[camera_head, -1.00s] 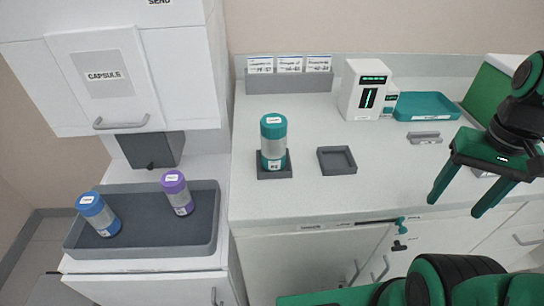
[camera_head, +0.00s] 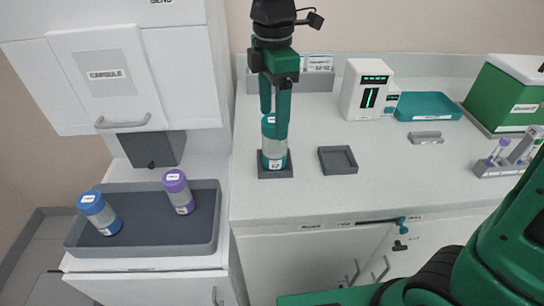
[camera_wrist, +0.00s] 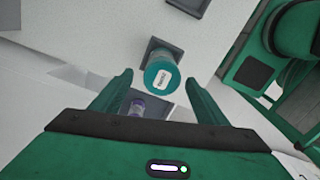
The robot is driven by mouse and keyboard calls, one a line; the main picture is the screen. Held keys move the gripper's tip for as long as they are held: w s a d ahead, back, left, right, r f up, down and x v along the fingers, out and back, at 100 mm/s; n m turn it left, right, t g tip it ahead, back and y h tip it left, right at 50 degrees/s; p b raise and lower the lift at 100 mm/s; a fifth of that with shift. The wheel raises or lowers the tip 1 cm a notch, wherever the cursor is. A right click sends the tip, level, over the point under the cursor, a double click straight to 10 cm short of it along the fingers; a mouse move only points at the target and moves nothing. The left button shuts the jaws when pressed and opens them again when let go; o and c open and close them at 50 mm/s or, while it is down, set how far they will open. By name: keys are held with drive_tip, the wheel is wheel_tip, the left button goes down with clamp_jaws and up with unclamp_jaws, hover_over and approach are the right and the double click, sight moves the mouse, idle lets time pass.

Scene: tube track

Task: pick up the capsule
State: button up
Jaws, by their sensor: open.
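A teal-capped capsule (camera_head: 273,147) stands upright in a small dark square holder (camera_head: 275,173) on the counter. My gripper (camera_head: 275,128) is open and points down over it, its fingers partly hiding the cap in the head view. In the wrist view, the teal cap of the capsule (camera_wrist: 162,76) lies just beyond my fingertips, between their lines. I cannot tell whether the fingers touch it. A blue-capped capsule (camera_head: 99,214) and a purple-capped capsule (camera_head: 178,192) stand tilted in the grey tray (camera_head: 145,257) at the left.
An empty dark square holder (camera_head: 338,160) sits right of the capsule. Behind are a white device (camera_head: 363,90), a teal tray (camera_head: 427,106) and a label rack (camera_head: 318,78). A green box (camera_head: 503,95) and a tube rack (camera_head: 498,168) stand at the right.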

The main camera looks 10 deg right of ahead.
sight(275, 158)
drive_tip(key=f, duration=1)
drive_tip(key=shift+d, duration=0.2)
drive_tip(key=c, duration=1.3)
